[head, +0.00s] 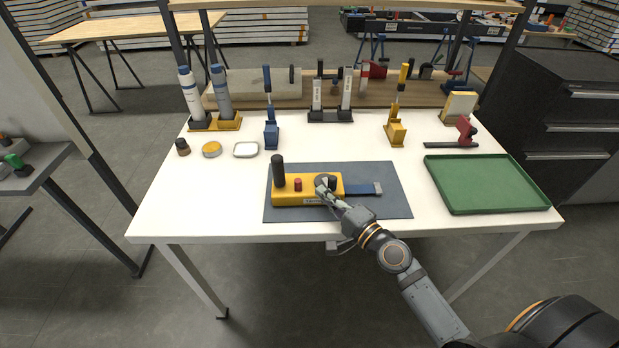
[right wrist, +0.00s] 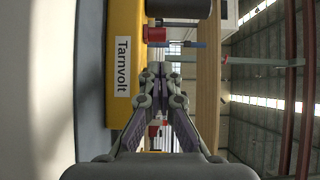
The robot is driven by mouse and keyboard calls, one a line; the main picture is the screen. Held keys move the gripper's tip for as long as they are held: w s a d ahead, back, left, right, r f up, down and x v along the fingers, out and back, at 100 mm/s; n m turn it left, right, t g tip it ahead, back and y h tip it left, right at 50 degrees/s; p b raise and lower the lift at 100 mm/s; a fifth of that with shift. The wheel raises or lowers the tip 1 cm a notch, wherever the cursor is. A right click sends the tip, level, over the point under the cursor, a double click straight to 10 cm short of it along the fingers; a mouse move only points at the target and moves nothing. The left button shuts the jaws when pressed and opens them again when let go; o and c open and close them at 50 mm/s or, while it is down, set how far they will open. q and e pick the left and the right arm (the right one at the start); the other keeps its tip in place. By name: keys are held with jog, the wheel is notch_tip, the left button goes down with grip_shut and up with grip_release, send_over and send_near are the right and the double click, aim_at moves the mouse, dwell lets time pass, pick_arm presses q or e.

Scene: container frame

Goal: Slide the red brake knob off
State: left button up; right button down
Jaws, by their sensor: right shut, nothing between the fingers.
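The yellow tool body (head: 310,199) lies on the dark mat (head: 390,208). A tall black handle (head: 279,170) stands at its left end. The small red brake knob (head: 298,184) sits on its top beside the handle; it also shows in the right wrist view (right wrist: 155,34). A dark round knob (head: 332,181) is partly behind my right gripper (head: 321,183). That gripper is shut and empty, to the right of the red knob and apart from it. In the right wrist view its closed fingertips (right wrist: 158,70) are beside the yellow body with its white Tarnvolt label (right wrist: 122,66). My left gripper is not in view.
A blue part (head: 360,189) extends from the tool's right end. A green tray (head: 485,182) is at the table's right. Blue (head: 271,130) and yellow (head: 396,132) upright tools and bottles stand along the back.

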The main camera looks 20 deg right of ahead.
aim_at(310, 188)
jog(key=x, duration=0.5)
jog(key=shift+p, duration=0.4)
jog(key=shift+w+a, duration=0.25)
jog(key=shift+w, duration=0.25)
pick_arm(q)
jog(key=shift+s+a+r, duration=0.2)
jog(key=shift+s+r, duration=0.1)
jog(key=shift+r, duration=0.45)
pick_arm(e)
jog(key=shift+s+f, duration=0.1)
